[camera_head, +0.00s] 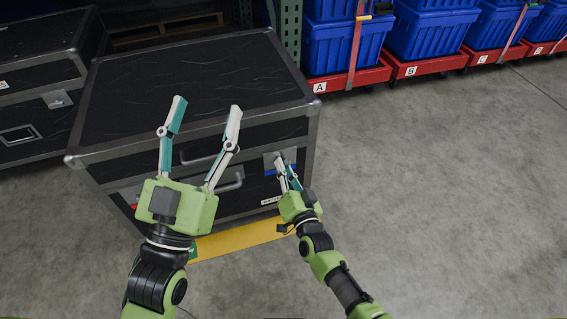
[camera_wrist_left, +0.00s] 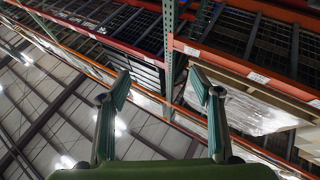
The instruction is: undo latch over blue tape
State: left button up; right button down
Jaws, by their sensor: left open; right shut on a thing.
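A black case (camera_head: 200,85) with grey metal edges stands in front of me. On the right of its front face is a metal latch (camera_head: 268,159) with blue tape (camera_head: 270,172) at it. My right gripper (camera_head: 286,168) is at this latch, shut on it; its fingers hide much of the latch and part of the tape. How far the latch has turned cannot be told. My left gripper (camera_head: 207,106) is open and empty, raised in front of the case's left half. It also shows open in the left wrist view (camera_wrist_left: 159,78), facing the shelving and ceiling.
Some red (camera_head: 135,206) shows at the case's lower left. Another black case (camera_head: 40,60) stands at left. Blue totes (camera_head: 340,48) on red dollies (camera_head: 345,79) line the back right. A yellow strip (camera_head: 240,238) lies before the case. The floor (camera_head: 440,170) at right is clear.

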jog(key=n+p, duration=0.1)
jog(key=n, duration=0.1)
jog(key=shift+n, duration=0.4)
jog(key=n+p, duration=0.1)
jog(key=n, duration=0.2)
jog(key=shift+n, duration=0.3)
pick_arm(q)
notch_tip(320, 180, down, 15)
jog(key=w+a+g+y, duration=0.1)
jog(key=g+y, duration=0.1)
jog(key=g, duration=0.5)
jog(key=shift+w+a+g+y+p, duration=0.15)
jog(key=shift+a+g+y+p, duration=0.15)
jog(key=shift+g+y, duration=0.1)
pick_arm(e)
jog(key=shift+f+n, duration=0.1)
jog(key=shift+n, duration=0.6)
jog(key=c, duration=2.2)
grip_release()
jog(key=shift+c, duration=0.2)
jog(key=shift+s, duration=0.1)
jog(key=v, duration=1.2)
